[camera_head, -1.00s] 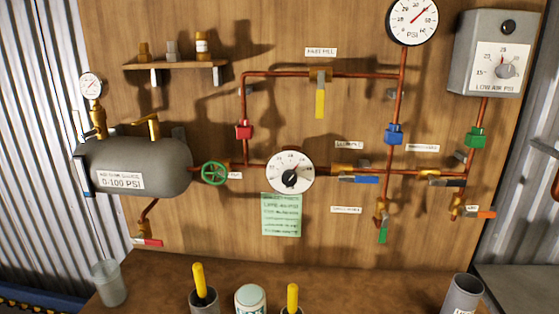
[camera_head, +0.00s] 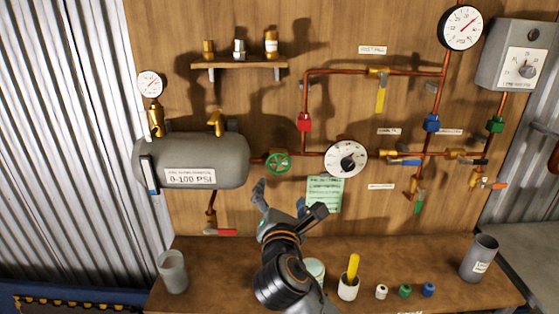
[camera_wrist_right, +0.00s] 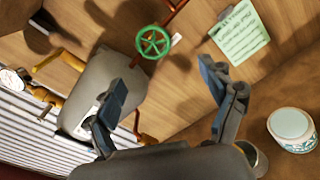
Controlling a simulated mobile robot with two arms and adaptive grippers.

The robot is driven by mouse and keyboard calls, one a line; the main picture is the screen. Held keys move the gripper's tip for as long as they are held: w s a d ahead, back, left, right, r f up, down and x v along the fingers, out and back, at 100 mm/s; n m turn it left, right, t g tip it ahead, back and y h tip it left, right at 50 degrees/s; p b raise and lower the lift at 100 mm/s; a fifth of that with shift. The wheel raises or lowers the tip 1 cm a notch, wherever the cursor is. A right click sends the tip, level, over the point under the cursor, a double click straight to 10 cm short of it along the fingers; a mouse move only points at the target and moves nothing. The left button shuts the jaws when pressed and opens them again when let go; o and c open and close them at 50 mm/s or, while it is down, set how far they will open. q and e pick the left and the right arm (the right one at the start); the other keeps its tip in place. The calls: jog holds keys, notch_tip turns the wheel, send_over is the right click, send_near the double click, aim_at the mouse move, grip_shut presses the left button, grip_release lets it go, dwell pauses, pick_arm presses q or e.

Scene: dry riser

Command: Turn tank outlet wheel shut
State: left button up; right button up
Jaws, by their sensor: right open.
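The green tank outlet wheel (camera_head: 278,162) sits on the copper pipe just right of the grey air tank (camera_head: 220,148). It also shows in the right wrist view (camera_wrist_right: 153,42), above the space between my fingertips. My right gripper (camera_head: 280,194) reaches up from below and is just under the wheel in the head view, apart from it and empty. In the right wrist view its two fingers (camera_wrist_right: 163,84) stand wide apart with nothing between them. My left gripper is not in view.
A round dial (camera_head: 346,158) is close right of the wheel, with a green note sheet (camera_head: 324,194) below it. A red-handled drain valve (camera_head: 221,232) hangs under the tank.

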aim_at(279, 164)
jog(key=shift+n, duration=0.3)
jog(key=w+p, duration=0.1)
jog(key=w, duration=0.3)
jog(key=w+p, duration=0.1)
jog(key=w, duration=0.3)
jog(key=w+r, duration=0.1)
jog(key=w, duration=0.3)
jog(key=shift+a+p, duration=0.3)
jog(key=shift+p, duration=0.1)
jog(key=shift+w+f, duration=0.15)
jog(key=shift+w, duration=0.75)
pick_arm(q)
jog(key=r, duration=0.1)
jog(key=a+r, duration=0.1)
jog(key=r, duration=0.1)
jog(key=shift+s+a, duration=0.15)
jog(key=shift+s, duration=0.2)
pick_arm(e)
jog(key=shift+c, duration=0.4)
jog(key=c, duration=1.1)
